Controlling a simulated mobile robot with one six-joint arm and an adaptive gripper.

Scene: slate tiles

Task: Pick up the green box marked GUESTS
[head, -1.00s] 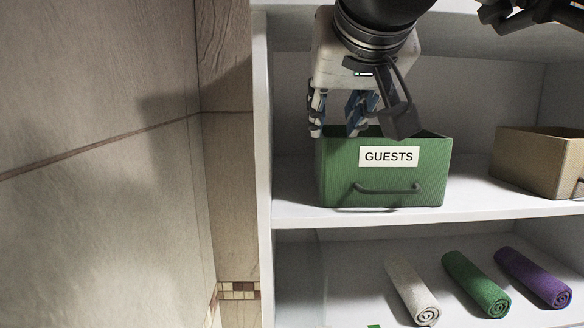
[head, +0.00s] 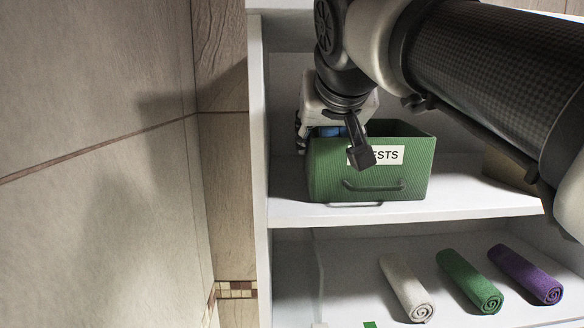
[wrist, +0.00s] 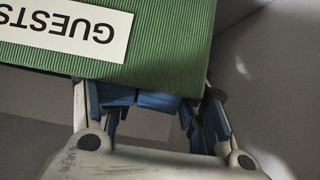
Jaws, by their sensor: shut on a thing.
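The green box (head: 390,186) marked GUESTS stands upright on the upper white shelf near its left end. My arm hides the first letters of its white label in the head view. My gripper (head: 322,133) is at the box's top left edge, shut on its left wall, with a blue pad showing inside the rim. In the wrist view the box (wrist: 170,40) fills the top with its label upside down, and the blue pads of my gripper (wrist: 160,103) meet at its edge. The exact contact is partly hidden.
A tan box (head: 508,168) to the right is mostly hidden behind my arm. On the shelf below lie a white towel (head: 406,288), a green towel (head: 470,282) and a purple towel (head: 525,274), all rolled. A tiled wall (head: 95,170) stands close on the left.

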